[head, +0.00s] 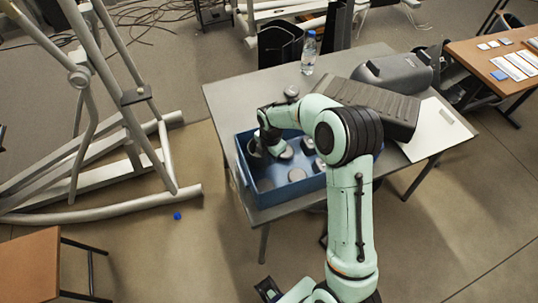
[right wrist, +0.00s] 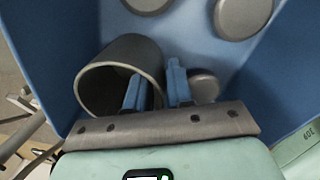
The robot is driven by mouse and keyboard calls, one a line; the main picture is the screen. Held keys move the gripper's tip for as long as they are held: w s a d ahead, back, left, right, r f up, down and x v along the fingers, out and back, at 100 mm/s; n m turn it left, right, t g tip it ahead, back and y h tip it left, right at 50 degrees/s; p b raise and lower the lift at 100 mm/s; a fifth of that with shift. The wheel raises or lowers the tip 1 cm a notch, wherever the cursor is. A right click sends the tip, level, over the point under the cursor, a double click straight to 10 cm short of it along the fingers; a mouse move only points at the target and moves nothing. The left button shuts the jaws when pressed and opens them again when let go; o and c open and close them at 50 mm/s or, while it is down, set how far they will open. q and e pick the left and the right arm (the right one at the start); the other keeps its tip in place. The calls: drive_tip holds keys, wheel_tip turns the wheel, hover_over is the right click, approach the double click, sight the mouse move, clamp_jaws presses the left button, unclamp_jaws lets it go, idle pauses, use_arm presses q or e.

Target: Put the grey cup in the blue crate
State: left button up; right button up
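The blue crate (head: 262,198) stands on the grey table, near its left front edge. The grey cup (right wrist: 92,88) is inside the crate, tilted with its mouth towards the right wrist camera; in the head view it is mostly hidden by my arm. My right gripper (right wrist: 156,85) is down in the crate at the cup's rim. One blue finger is inside the mouth and the other outside the wall, with a gap between them. My left gripper (head: 268,288) shows partly at the bottom of the head view; its fingers are unclear.
Several round grey-topped items (head: 296,174) lie in the crate. Another (head: 291,92) stands behind it. A water bottle (head: 308,52), a dark case (head: 372,106) and a grey case (head: 393,73) occupy the table. The table's left back corner is clear.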

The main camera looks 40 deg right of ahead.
drive_tip(key=shift+o, duration=0.4)
drive_tip(key=shift+r, duration=0.15)
drive_tip(key=shift+r, duration=0.3)
wheel_tip(320, 180, up, 12)
drive_tip(key=p, duration=0.1)
drive_tip(key=shift+s+f, duration=0.2)
drive_tip(key=shift+s, duration=0.1)
drive_tip(key=shift+f, duration=0.1)
